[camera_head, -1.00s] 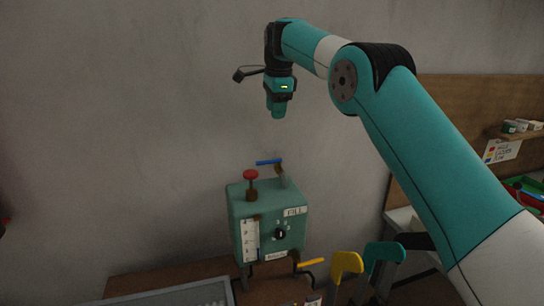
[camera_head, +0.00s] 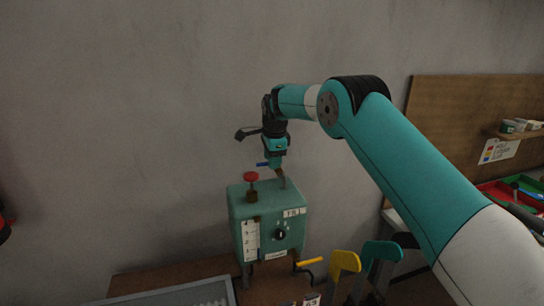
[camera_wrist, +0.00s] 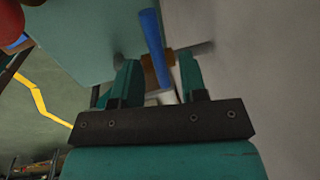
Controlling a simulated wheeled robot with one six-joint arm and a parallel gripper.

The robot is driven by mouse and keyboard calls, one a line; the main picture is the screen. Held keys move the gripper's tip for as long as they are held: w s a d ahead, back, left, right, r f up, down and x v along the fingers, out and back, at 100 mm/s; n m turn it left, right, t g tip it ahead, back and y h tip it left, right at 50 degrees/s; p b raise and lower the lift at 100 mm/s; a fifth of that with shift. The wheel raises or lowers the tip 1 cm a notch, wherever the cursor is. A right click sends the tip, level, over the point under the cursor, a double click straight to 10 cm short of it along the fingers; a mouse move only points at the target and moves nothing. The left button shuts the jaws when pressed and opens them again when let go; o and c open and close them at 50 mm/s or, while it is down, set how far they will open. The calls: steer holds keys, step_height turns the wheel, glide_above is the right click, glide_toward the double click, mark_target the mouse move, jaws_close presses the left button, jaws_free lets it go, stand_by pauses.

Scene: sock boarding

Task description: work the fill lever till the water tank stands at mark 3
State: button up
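The water tank (camera_head: 268,222) is a teal box on legs against the wall. Its white gauge strip (camera_head: 250,240) is on the left of the front; the water level is too small to read. The blue fill lever (camera_head: 262,164) sticks out above the tank top at the back, partly hidden by my gripper (camera_head: 276,164). In the wrist view the blue lever (camera_wrist: 152,40) runs down towards the space between the two teal fingers of my gripper (camera_wrist: 158,65). The fingers are apart, and I see no clear contact with the lever.
A red knob (camera_head: 251,177) stands on the tank top, left of my gripper. A yellow handle (camera_head: 309,262) juts out low at the right. Yellow (camera_head: 345,261) and teal (camera_head: 383,250) upright forms stand to the right. A grey tray (camera_head: 185,295) lies at the front left.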

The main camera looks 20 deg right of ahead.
jaws_close()
steer(key=shift+n, duration=0.4)
steer(key=n, duration=0.2)
steer(key=shift+s+d+n+y, duration=0.1)
steer(key=shift+s+n+y, duration=0.2)
steer(key=shift+s+d+n+y, duration=0.1)
steer(key=shift+s+n+y, duration=0.1)
steer(key=shift+n, duration=0.7)
steer(key=shift+s+d+n+y, duration=0.1)
steer(key=shift+n+y, duration=0.1)
steer(key=shift+n, duration=0.7)
jaws_free()
